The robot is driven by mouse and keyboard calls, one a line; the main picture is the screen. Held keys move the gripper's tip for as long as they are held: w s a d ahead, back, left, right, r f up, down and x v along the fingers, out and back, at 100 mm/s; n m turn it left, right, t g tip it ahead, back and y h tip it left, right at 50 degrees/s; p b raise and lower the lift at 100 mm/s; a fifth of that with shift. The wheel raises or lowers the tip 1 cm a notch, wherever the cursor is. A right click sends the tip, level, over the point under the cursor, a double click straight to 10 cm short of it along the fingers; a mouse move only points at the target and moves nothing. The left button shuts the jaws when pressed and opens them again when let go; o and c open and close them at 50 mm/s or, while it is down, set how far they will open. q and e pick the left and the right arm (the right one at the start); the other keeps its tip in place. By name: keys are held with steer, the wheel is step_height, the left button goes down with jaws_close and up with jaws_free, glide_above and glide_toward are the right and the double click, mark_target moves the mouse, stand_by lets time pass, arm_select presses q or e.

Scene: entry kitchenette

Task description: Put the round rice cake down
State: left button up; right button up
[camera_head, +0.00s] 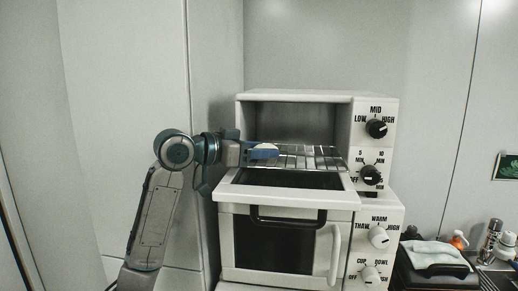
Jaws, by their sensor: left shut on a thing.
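My left gripper (258,153) comes in from the left at the mouth of the upper toaster oven (312,96). It is shut on the round rice cake (265,148), a small pale shape at its fingertips. The fingers cover part of the rice cake. It is at the left end of the wire rack (317,155), which sticks out of the open oven. I cannot tell whether the rice cake touches the rack. The oven door (285,200) is folded down below the rack. My right gripper is not in view.
A lower appliance (272,250) with a dark window, a pale handle and dials stands under the toaster oven. A dark box with a white cloth (437,254) and several small bottles (490,240) stand at the right. A wall panel rises close at the left.

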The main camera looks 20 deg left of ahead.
arm_select(q)
steer(key=o, duration=1)
steer(key=shift+w+d+f, duration=0.1)
steer(key=shift+s+a+b, duration=0.4)
steer(key=shift+s+b, duration=0.1)
steer(key=b+v, duration=0.5)
steer(key=v, duration=0.6)
steer(key=shift+w, duration=0.1)
